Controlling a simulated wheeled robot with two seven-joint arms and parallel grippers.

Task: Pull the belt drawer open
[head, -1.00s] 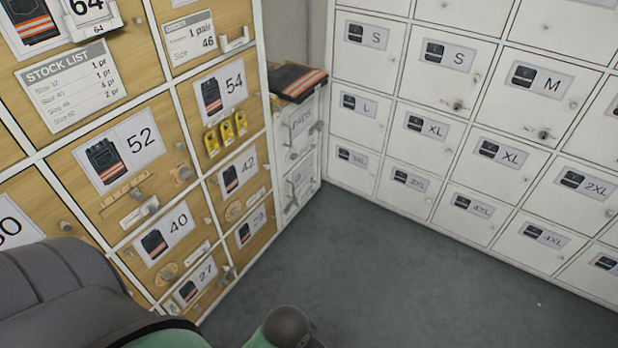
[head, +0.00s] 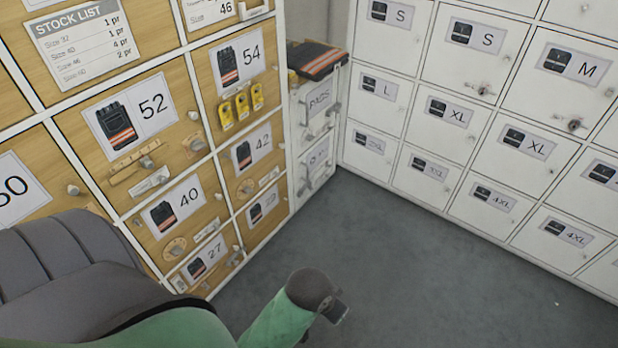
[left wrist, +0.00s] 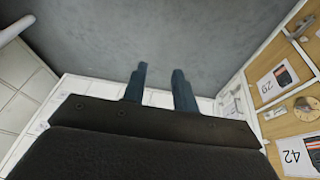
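A narrow white drawer unit stands in the corner between the wooden cabinet and the white lockers. Its upper drawer (head: 320,100) has a label that seems to read PADS. The lower drawer (head: 317,164) has a label too small to read, so I cannot confirm which is the belt drawer. Both have pull handles and look shut. In the left wrist view, my left gripper (left wrist: 159,82) has its two fingers apart with nothing between them, above the floor and apart from the unit. My left arm reaches in at the bottom of the head view. My right gripper is out of view.
The wooden cabinet (head: 205,165) with numbered doors and knobs stands left. White lockers (head: 470,120) with size labels stand right. Folded dark clothing (head: 316,60) with an orange stripe lies on the drawer unit. The grey floor (head: 400,265) in front is clear.

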